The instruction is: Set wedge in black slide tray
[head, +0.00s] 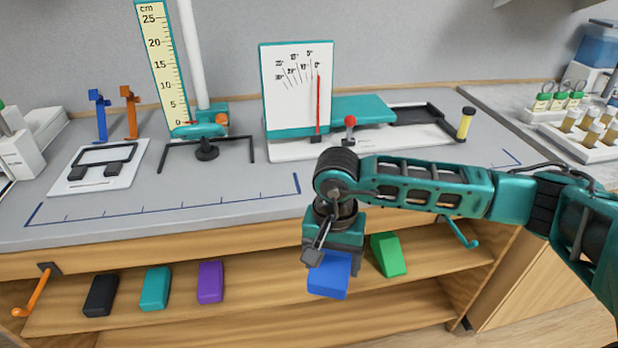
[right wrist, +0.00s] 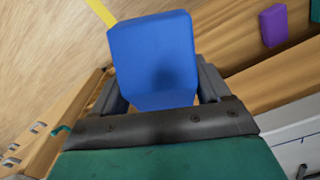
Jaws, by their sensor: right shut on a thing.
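My right gripper (head: 327,256) is shut on a blue block (head: 329,276), which looks wedge-like. It holds the block in front of the bench edge, over the open shelf. In the right wrist view the blue block (right wrist: 155,55) sits between the fingers and hides part of them. A green block (head: 388,254) with a sloping face lies on the shelf just right of the held block. A black tray-like frame (head: 453,125) sits on the white base at the back right of the bench, empty as far as I see. My left gripper is out of view.
Black (head: 101,295), teal (head: 155,288) and purple (head: 210,282) blocks lie on the shelf to the left. A dial board (head: 297,85) with a red needle and a red-knobbed post stand on the bench. The bench front is clear.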

